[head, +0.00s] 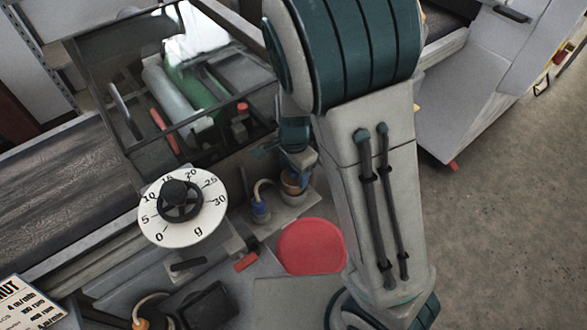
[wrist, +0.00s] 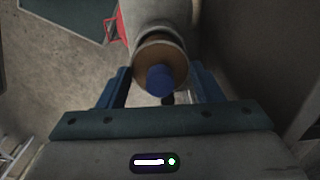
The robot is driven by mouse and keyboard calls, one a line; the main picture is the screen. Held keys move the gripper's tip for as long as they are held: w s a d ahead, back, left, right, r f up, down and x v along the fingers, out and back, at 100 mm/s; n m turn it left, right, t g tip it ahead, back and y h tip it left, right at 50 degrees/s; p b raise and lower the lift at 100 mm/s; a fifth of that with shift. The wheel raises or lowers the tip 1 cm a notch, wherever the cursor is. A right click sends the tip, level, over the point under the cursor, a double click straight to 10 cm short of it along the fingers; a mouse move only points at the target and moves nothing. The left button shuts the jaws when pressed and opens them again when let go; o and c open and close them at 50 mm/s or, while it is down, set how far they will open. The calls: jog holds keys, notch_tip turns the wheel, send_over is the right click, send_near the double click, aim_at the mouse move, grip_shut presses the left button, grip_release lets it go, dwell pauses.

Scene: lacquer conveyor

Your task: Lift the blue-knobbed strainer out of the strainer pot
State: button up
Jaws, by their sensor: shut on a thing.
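The strainer shows in the wrist view as a blue knob (wrist: 160,80) on a tan round top (wrist: 150,52), between my gripper's two blue fingers. A pale grey cylinder (wrist: 158,14) lies beyond the tan top; I cannot tell whether it is the strainer pot or the strainer's own body. My gripper (head: 293,170) is shut on the strainer. In the head view, the tan part (head: 293,183) shows just below the fingers, close over the grey machine top. My arm hides much around it, and how far the strainer sits in the pot cannot be told.
A blue fitting with a pale hose (head: 260,209) stands close left of my gripper. A red disc (head: 311,246) lies below it in the head view. A white numbered dial (head: 183,207) and a framed open bay (head: 185,90) are to the left. Bare floor (head: 500,230) is at right.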

jog(key=shift+r+p, duration=1.45)
jog(key=shift+r, duration=0.15)
jog(key=shift+r, duration=0.15)
notch_tip(320, 180, up, 3)
jog(key=p, duration=0.3)
jog(key=shift+s+a, duration=0.1)
